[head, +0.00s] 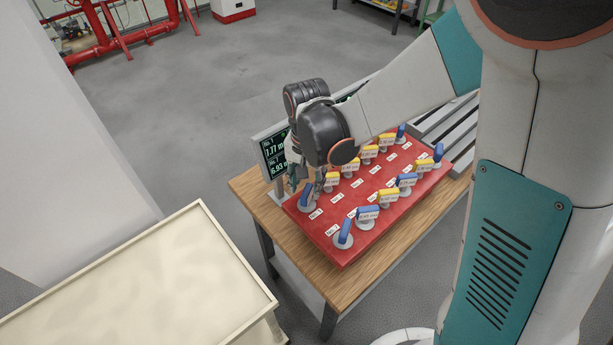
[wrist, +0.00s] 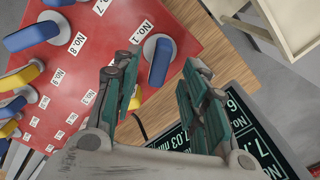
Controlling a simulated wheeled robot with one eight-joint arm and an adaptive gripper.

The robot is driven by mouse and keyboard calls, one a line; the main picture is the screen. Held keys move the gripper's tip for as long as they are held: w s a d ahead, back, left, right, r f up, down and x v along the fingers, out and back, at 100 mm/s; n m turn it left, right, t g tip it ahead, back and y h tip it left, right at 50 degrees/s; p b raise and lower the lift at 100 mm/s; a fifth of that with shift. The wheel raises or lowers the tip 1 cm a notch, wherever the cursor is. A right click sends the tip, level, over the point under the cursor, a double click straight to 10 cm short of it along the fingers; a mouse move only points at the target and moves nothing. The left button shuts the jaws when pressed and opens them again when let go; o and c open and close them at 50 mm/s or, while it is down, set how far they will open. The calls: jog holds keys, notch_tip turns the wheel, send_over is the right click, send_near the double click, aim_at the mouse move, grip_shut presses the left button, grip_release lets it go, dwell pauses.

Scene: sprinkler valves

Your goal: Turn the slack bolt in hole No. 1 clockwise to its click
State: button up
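The No. 1 bolt has a blue handle on a grey round base (wrist: 160,62), beside the label No. 1 (wrist: 122,36) on the red board (wrist: 175,12). In the head view it is at the board's far-left corner (head: 306,197), partly hidden by my gripper (head: 308,182). In the wrist view my gripper (wrist: 163,68) is open, with its two fingers apart and nothing between their pads. The blue handle shows between and just beyond the fingertips. I cannot tell whether either finger touches it.
Several other blue and yellow handles stand on the board, including a blue one near No. 8 (wrist: 30,37). A yellow handle partly shows behind the left finger. A display (head: 275,152) stands close beside my gripper. The board lies on a wooden table (head: 340,287); a cream tray (head: 130,270) is at left.

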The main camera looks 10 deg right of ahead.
aim_at(307, 190)
jog(key=shift+f+b, duration=0.95)
jog(key=shift+f, duration=1)
grip_shut()
jog(key=shift+m+b, duration=0.55)
jog(key=shift+m, duration=2.05)
jog(key=shift+m, duration=0.3)
jog(key=m+b, duration=0.1)
jog(key=m, duration=0.3)
jog(key=shift+m, duration=0.3)
